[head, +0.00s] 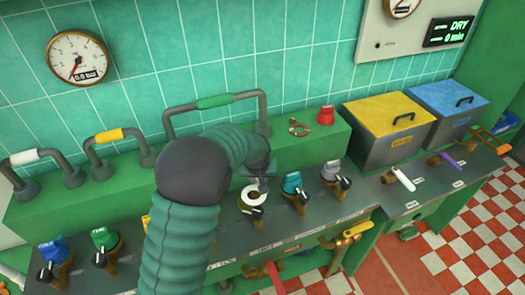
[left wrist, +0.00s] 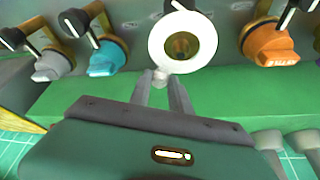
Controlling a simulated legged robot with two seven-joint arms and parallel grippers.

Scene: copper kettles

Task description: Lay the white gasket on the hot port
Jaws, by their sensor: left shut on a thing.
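The white gasket (head: 246,197) is a flat ring with a small tab, at the front of the green bench in the head view. In the left wrist view the gasket (left wrist: 207,42) is seen face on, and a round brass opening shows through its hole. My left gripper (head: 264,177) is at the ring's back edge. In the left wrist view its fingers (left wrist: 162,82) are shut on the tab. The ring lines up with the brass port behind it; I cannot tell whether it touches. The port's body is mostly hidden by the ring. My right gripper is not in view.
A teal-capped valve (head: 292,183) and a grey-capped valve (head: 332,170) stand right of the gasket. Green (head: 104,238) and blue (head: 53,249) ones stand left. A pipe handle (head: 214,101) and red cap (head: 325,116) are behind. Yellow (head: 390,115) and blue (head: 447,98) lidded bins stand right.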

